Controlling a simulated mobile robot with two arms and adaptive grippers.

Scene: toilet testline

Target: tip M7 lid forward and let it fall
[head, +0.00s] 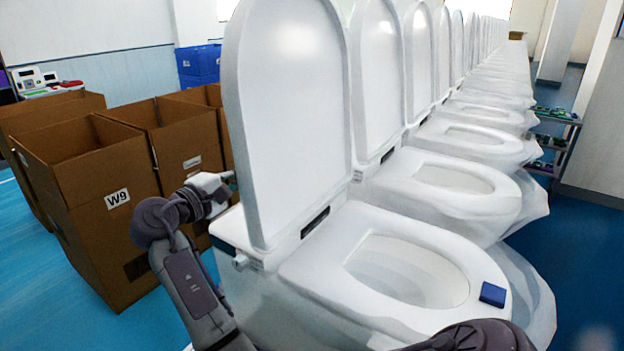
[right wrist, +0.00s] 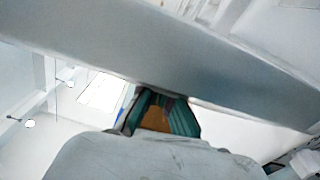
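No M7 label is readable. The nearest toilet (head: 240,285) has its white lid (head: 290,110) standing upright above the open seat (head: 330,270). My left gripper (head: 228,178) is at the lid's rear left edge; its tips are small and partly hidden, so I cannot tell if they touch it or are open. My right gripper is outside the head view. In the right wrist view, its pale body fills the bottom and teal-striped parts (right wrist: 158,118) lie just under a broad grey-white slab; I cannot tell whether it is open or shut.
A row of toilets with raised lids (head: 378,80) runs into the distance. A small blue block (head: 493,294) sits on the nearest seat's front rim. Brown cartons (head: 105,215), one marked W9, stand at left. A shelf rack (head: 553,135) is at right. Blue floor (head: 590,245) shows at right.

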